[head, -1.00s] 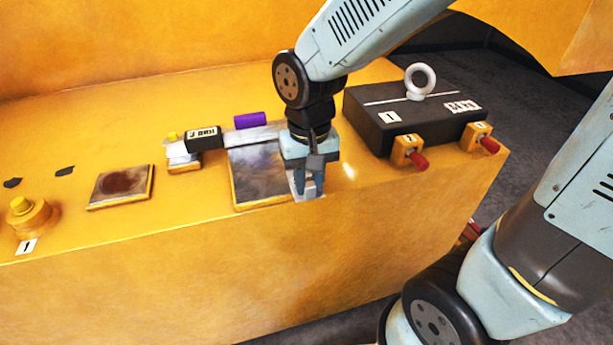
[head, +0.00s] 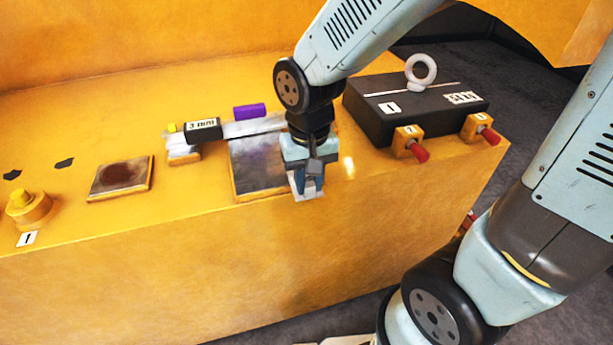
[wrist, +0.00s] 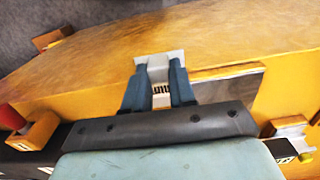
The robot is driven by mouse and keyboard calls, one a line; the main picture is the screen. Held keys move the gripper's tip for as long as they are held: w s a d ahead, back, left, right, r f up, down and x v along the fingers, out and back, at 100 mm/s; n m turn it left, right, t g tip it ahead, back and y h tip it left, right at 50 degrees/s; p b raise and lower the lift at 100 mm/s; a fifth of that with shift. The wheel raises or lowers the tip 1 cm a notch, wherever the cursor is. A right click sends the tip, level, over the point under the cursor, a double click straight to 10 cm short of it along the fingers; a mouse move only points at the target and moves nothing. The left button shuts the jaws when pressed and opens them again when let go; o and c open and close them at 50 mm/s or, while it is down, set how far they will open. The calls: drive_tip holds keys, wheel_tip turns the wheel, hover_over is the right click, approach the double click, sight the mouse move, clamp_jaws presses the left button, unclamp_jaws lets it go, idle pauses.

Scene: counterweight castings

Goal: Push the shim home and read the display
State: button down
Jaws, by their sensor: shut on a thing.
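My gripper (head: 309,186) points down at the front edge of the yellow casting (head: 150,245). It is shut on a pale silver piece (head: 308,196), which looks like a shim, just right of a grey metal plate (head: 258,178). In the wrist view the piece (wrist: 159,60) sits between my blue fingers (wrist: 159,88), with a white label with dark marks partly hidden by them. A black block marked "3 mm" (head: 203,130) lies to the left, with a flat silver strip (head: 255,127) running right from it. I cannot make out a display with a reading.
A black weight (head: 400,115) with a ring stands at the right, with red-tipped yellow clamps (head: 412,143) in front. A purple block (head: 250,111) lies behind the strip. A rust-stained pad (head: 122,177) and a yellow button (head: 22,200) are at the left.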

drive_tip(key=shift+f, duration=0.2)
drive_tip(key=shift+w+a, duration=1.35)
drive_tip(key=shift+w, duration=0.75)
drive_tip(key=shift+w+a, duration=1.3)
drive_tip(key=shift+w, duration=0.85)
drive_tip(key=shift+w+a, duration=1.35)
drive_tip(key=shift+w, duration=0.75)
idle(1.5)
